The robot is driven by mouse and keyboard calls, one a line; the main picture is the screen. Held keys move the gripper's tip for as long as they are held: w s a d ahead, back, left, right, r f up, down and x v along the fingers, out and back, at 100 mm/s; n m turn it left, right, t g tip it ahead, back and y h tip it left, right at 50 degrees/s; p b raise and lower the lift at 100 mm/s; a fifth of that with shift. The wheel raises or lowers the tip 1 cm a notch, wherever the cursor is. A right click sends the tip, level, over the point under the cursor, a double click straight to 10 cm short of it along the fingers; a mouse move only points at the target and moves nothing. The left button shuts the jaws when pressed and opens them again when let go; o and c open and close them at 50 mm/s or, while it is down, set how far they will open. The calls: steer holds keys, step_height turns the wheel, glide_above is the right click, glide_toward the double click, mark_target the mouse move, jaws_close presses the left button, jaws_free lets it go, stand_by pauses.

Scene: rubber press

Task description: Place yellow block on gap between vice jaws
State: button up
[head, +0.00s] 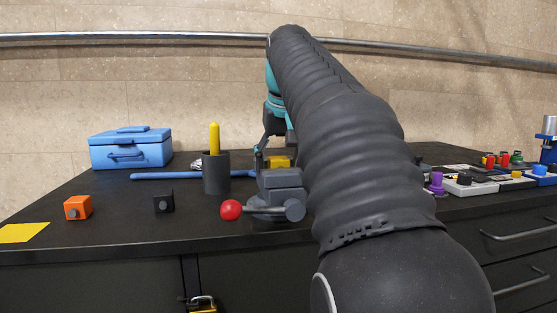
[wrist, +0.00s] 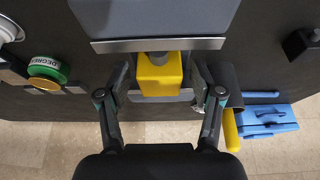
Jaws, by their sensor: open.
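The yellow block (head: 279,162) shows at the top of the grey vice (head: 283,181), partly hidden behind it in the head view. In the wrist view the block (wrist: 160,78) lies between a broad grey vice jaw (wrist: 158,45) with a bright metal edge and a narrower grey part beyond it. I cannot tell how deep it sits in the gap. My gripper (wrist: 161,82) is open, with one finger on each side of the block. Small dark spaces show between the fingers and the block. In the head view my arm hides part of the area behind the vice.
A dark cup (head: 216,173) with a yellow stick stands left of the vice, near a blue bar (head: 160,176). A blue toolbox (head: 131,148), orange cube (head: 78,208) and black cube (head: 164,201) are farther left. Coloured knobs (head: 502,159) stand on the right.

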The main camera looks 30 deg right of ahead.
steer(key=p+v, duration=0.1)
steer(key=v, duration=1.1)
steer(key=shift+r, duration=0.1)
